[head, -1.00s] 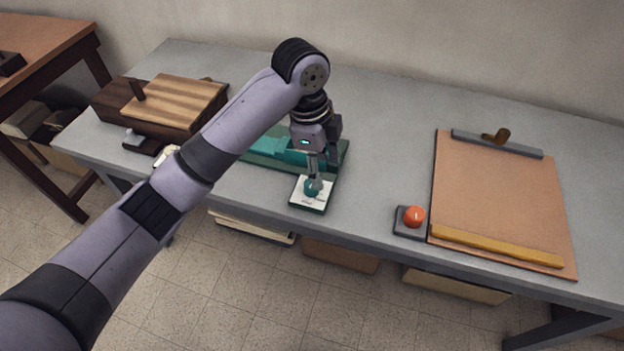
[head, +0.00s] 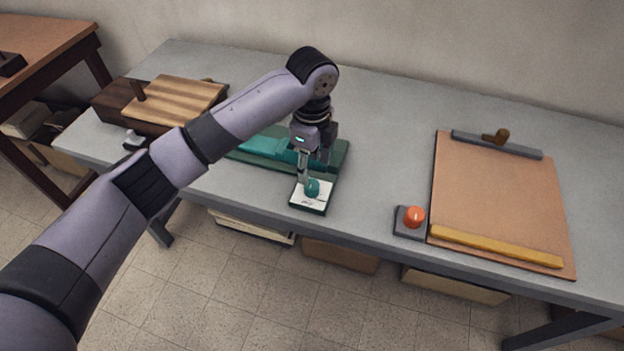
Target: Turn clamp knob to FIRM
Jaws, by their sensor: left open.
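The clamp knob (head: 312,188) is a small teal knob on a white label plate (head: 311,203) at the front end of a green device (head: 338,160). The lettering on the plate is too small to read, so I cannot tell the knob's setting. My left gripper (head: 312,176) points down just behind and above the knob. It is open, with one finger to the left of the knob; the other finger is partly hidden. I cannot tell whether a finger touches the knob. My right gripper is not in view.
An orange knob (head: 414,215) on a grey base stands right of the device, beside a tan board (head: 500,195) with a yellow bar (head: 496,247). A wooden press (head: 172,103) stands at the left. The grey table (head: 380,130) is clear between device and board.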

